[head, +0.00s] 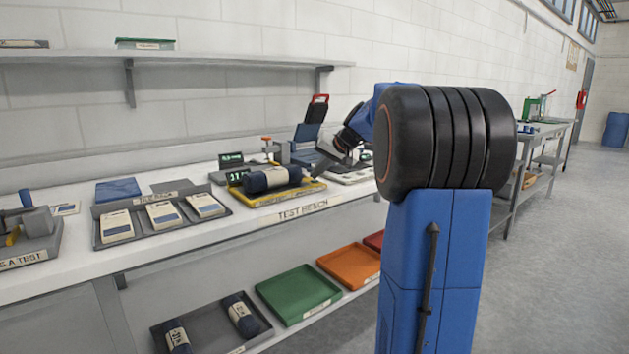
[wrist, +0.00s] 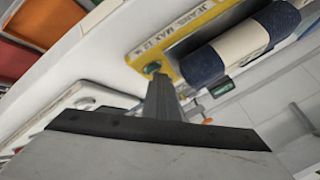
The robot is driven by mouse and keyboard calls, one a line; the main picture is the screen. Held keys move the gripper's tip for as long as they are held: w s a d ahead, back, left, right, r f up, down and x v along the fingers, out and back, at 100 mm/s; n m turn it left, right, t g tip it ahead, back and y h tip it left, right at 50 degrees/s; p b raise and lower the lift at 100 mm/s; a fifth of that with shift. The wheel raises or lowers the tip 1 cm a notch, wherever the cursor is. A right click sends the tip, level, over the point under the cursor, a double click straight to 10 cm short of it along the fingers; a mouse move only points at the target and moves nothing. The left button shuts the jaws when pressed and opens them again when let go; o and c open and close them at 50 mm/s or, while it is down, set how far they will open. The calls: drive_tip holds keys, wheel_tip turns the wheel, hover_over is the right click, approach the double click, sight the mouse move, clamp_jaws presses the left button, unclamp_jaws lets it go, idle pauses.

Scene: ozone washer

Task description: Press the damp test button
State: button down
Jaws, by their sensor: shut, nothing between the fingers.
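A green round button (wrist: 152,67) sits at the corner of a yellow-edged plate (wrist: 190,60) in the wrist view; I take it for the damp test button. My gripper (wrist: 160,84) is shut and empty, its tips right at the button. I cannot tell whether they touch it. In the head view, my gripper (head: 318,170) reaches down at the right end of the yellow plate (head: 262,200). The button is not distinguishable there. A dark blue roll with a pale band (head: 268,179) lies on the plate; it also shows in the wrist view (wrist: 240,44).
A small green-lit display (head: 237,176) stands behind the roll. A grey tray of packets (head: 127,200) lies to the left, and a blue hinged device (head: 305,140) stands behind my gripper. A green tray (head: 298,293) and an orange tray (head: 350,266) lie on the lower shelf.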

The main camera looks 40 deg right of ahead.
sight(317, 183)
drive_tip(key=shift+r, duration=0.9)
drive_tip(key=shift+r, duration=0.1)
drive_tip(key=shift+r, duration=2.35)
drive_tip(key=shift+n+g, duration=0.7)
drive_tip(key=s+a+f, duration=0.1)
drive_tip(key=s+a, duration=0.1)
drive_tip(key=a, duration=0.1)
drive_tip(key=s+a+f, duration=0.1)
drive_tip(key=s+a, duration=0.1)
drive_tip(key=a, duration=0.2)
drive_tip(key=s+a+f, duration=0.1)
drive_tip(key=s+a, duration=0.1)
drive_tip(key=a, duration=0.2)
drive_tip(key=shift+s+a, duration=0.25)
drive_tip(key=shift+s, duration=0.05)
drive_tip(key=s+a+f+n+g, duration=0.1)
drive_tip(key=s+a+f, duration=0.2)
drive_tip(key=s+a, duration=0.2)
drive_tip(key=s+a+f+n, duration=0.1)
drive_tip(key=s+a+f, duration=0.2)
drive_tip(key=s+a, duration=0.3)
drive_tip(key=s+a+f+n+g, duration=0.1)
drive_tip(key=s+a+f, duration=0.3)
drive_tip(key=s+f, duration=0.5)
drive_tip(key=s+a+f+n+g+h, duration=0.1)
drive_tip(key=s+a+f+n, duration=0.2)
drive_tip(key=s+f, duration=0.5)
drive_tip(key=s, duration=0.5)
drive_tip(key=shift+s+a+f, duration=0.35)
drive_tip(key=shift+s+a, duration=0.05)
